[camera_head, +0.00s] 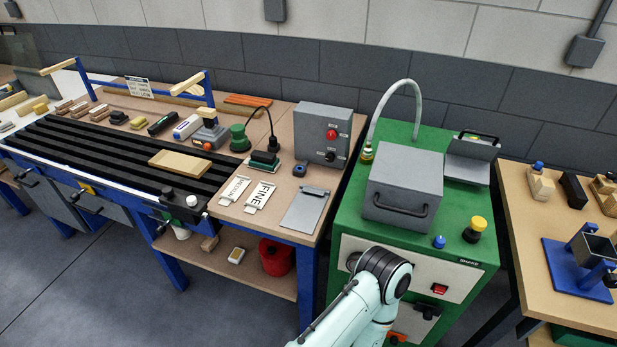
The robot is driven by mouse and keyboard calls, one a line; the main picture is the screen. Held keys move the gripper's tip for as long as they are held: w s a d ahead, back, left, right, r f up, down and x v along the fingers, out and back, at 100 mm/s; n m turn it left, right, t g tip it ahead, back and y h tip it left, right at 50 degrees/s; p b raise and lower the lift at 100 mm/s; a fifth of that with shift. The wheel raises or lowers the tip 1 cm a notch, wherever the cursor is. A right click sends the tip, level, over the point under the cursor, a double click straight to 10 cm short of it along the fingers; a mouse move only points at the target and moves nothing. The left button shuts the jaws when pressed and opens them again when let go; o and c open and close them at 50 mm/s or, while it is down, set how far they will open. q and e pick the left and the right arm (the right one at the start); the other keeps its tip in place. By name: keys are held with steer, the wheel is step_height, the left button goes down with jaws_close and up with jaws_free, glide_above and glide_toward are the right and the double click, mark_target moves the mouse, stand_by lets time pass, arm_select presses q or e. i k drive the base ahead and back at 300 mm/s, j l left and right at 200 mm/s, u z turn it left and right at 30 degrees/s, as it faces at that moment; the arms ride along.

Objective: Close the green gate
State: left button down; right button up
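I cannot make out a green gate for certain. The clearest green thing is a cabinet (417,142) right of centre. On its top is a grey box (399,187) with a dark handle, and its lid looks down. A grey device (472,158) with a raised plate is at its back right. One of my arms, pale with a dark joint, rises from the bottom in front of the cabinet and hides part of its front. Neither gripper shows.
A blue-framed bench with a black slatted bed (110,157) runs left, holding blocks and tools. A grey control box (323,133) stands at its right end. A wooden table (545,232) with a blue fixture (577,272) is at right. Floor (90,285) is clear at lower left.

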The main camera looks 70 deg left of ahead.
mark_target(160, 230)
steer(key=u, duration=3.05)
